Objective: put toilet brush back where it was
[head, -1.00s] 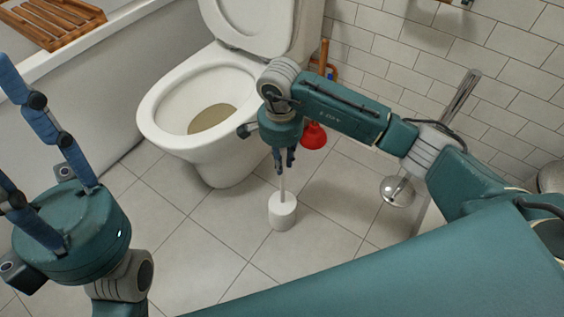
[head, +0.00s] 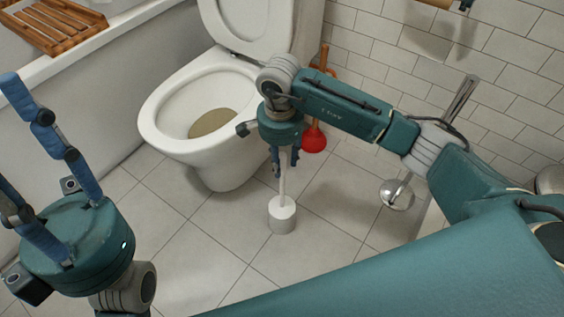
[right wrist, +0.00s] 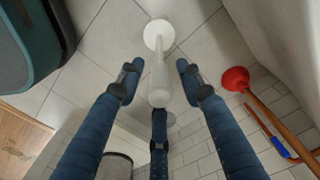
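The white toilet brush (head: 283,187) stands upright in its white cylindrical holder (head: 282,216) on the floor, in front and to the right of the toilet. My right gripper (head: 285,160) is above the holder, pointing down around the top of the handle. In the right wrist view the handle (right wrist: 160,82) is between the spread blue fingers, with gaps to the two side fingers. The third finger is close to the handle's end; whether it touches cannot be told. The holder's round base (right wrist: 159,35) shows beyond. My left gripper (head: 38,165) is open and empty at the left.
The white toilet (head: 215,165) stands behind the brush. A red plunger (head: 313,141) is behind my right gripper, near the tiled wall. A metal stand with a round base (head: 397,196) is to the right. A wooden rack (head: 55,25) lies on the tub. Floor around the holder is clear.

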